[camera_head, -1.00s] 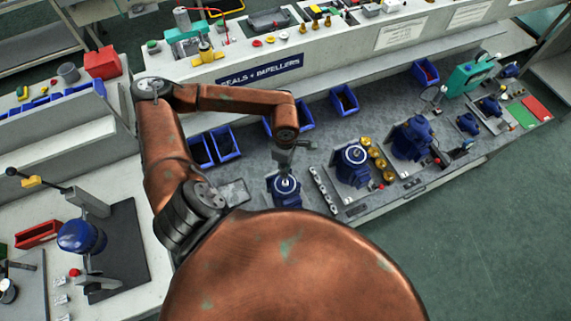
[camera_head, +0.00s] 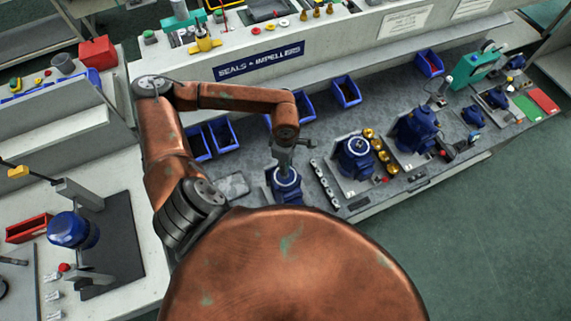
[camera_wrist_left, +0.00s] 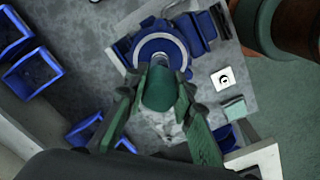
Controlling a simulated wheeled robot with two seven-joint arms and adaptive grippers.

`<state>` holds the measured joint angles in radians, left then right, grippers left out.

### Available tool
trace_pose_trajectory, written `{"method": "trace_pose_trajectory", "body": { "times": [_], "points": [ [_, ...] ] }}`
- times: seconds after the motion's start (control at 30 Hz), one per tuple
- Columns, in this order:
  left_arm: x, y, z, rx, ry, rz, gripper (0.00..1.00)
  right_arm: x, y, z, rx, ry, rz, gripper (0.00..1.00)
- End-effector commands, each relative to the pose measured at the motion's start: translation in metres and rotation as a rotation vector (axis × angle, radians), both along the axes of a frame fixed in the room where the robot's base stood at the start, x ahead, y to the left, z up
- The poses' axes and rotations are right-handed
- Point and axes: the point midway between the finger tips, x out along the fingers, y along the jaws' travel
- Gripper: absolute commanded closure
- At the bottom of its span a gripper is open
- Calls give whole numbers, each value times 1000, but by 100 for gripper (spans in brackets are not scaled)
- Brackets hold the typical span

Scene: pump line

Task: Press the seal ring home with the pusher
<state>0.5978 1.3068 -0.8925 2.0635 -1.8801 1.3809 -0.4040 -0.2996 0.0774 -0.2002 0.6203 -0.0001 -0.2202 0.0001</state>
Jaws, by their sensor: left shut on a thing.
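My left gripper (camera_head: 284,162) is over the nearest blue pump (camera_head: 284,188) on the grey bench, pointing down. In the left wrist view, the green fingers of my left gripper (camera_wrist_left: 160,112) are shut on a green cylindrical pusher (camera_wrist_left: 160,90). The pusher's far end meets the middle of the blue pump (camera_wrist_left: 160,48), inside a pale round rim. I cannot tell whether it touches or sits just above. The seal ring cannot be made out; the pusher covers that spot. My right gripper is not in view.
Another blue pump (camera_head: 357,157) stands to the right, with a strip of small metal parts (camera_head: 324,183) between. Brass parts (camera_head: 377,146) are beyond it. Blue bins (camera_head: 223,134) line the bench's back. A small white plate (camera_wrist_left: 224,78) lies beside the pump.

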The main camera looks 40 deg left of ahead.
Motion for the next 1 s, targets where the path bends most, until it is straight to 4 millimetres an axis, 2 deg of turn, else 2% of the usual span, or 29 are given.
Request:
{"method": "trace_pose_trajectory", "body": {
  "times": [1.0],
  "points": [
    [1, -2, 1, 0, 0, 0, 100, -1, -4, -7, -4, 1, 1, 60]
  ]
}}
